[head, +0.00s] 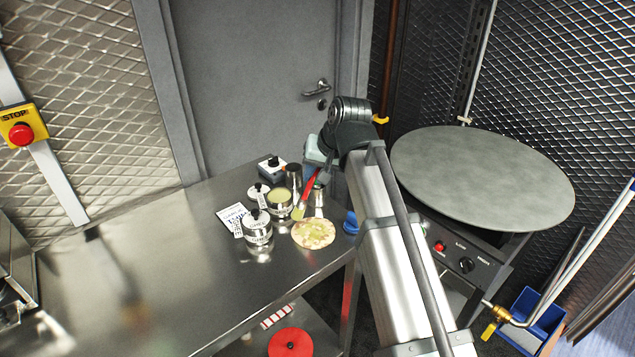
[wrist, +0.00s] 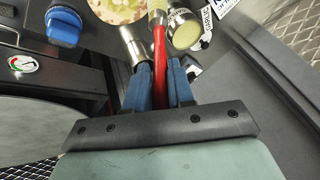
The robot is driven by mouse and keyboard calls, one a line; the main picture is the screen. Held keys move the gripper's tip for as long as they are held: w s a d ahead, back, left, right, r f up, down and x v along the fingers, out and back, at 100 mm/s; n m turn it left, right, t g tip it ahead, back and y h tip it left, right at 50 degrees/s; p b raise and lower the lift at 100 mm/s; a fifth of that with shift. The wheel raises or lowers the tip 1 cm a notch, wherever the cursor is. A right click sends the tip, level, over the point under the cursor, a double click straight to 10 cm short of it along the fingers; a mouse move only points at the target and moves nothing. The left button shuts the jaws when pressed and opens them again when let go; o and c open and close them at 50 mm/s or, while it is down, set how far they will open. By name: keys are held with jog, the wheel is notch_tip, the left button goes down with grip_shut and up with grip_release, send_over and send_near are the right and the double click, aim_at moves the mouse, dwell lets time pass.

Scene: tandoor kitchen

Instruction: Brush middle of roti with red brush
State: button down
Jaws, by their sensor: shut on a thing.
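The roti (head: 313,233) lies flat near the right edge of the steel table, with yellow-green patches on it. Part of the roti (wrist: 117,8) shows at the top of the wrist view. The red brush (head: 309,188) is held tilted, its pale bristle end (head: 298,213) low, beside the roti's upper left edge. I cannot tell whether the bristles touch it. My gripper (wrist: 159,90) has its blue fingers shut on the brush's red handle (wrist: 159,50). In the head view my gripper (head: 321,170) is partly hidden by my arm.
An open tin of yellowish contents (head: 279,200) stands left of the brush. Steel jars (head: 257,232), a metal cup (head: 293,176) and a printed card (head: 233,219) are close by. A blue-capped item (head: 351,222) sits right of the roti. The table's left part is clear.

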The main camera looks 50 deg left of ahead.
jog(key=shift+r, duration=2.5)
